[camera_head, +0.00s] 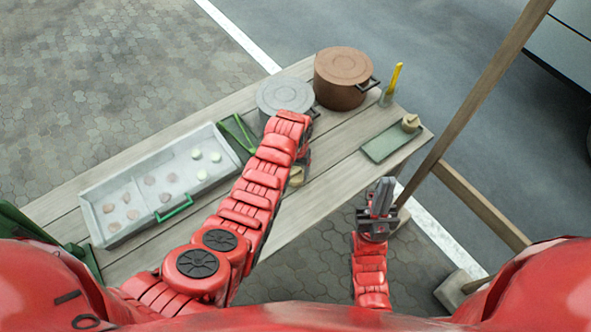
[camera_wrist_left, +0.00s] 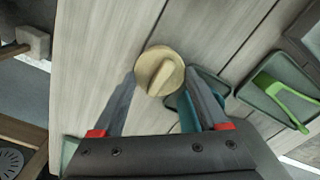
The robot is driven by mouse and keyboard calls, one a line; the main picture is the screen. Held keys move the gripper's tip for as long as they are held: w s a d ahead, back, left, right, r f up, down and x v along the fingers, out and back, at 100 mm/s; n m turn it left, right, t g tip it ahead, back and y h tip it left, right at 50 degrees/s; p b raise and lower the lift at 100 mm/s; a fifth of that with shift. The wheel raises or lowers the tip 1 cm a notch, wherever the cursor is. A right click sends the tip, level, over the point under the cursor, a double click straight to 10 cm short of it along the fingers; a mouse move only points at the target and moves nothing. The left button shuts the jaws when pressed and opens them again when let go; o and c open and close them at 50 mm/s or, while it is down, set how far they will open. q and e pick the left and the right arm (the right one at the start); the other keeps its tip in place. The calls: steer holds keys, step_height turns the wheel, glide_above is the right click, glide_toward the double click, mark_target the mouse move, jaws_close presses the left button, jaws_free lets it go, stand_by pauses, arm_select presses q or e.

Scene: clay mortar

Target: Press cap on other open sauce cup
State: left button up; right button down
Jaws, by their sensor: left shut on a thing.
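A round beige cap with a raised grip bar (camera_wrist_left: 160,73) sits between the fingertips of my left gripper (camera_wrist_left: 160,80). In the head view the cap (camera_head: 297,177) shows partly beside my left forearm, above the table's near edge. My left gripper is shut on it; in the head view the arm hides most of it. Another beige capped piece (camera_head: 410,122) stands at the far end of a small green tray (camera_head: 385,146). I cannot make out an open sauce cup. My right gripper (camera_head: 383,190) points upward beyond the table's near edge, its fingers together and empty.
On the wooden table (camera_head: 330,150) stand a grey lidded pot (camera_head: 284,93), a brown lidded pot (camera_head: 342,76) and a small holder with a yellow handle (camera_head: 394,80). A pale tray (camera_head: 120,190) with several discs lies left. Green tongs (camera_wrist_left: 285,100) show in the wrist view.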

stand_by(0.4)
arm_select(q)
steer(key=o, duration=1.2)
steer(key=shift+r+p, duration=0.5)
steer(key=shift+r, duration=0.5)
steer(key=shift+r+p, duration=0.65)
steer(key=shift+r, duration=1.3)
jaws_close()
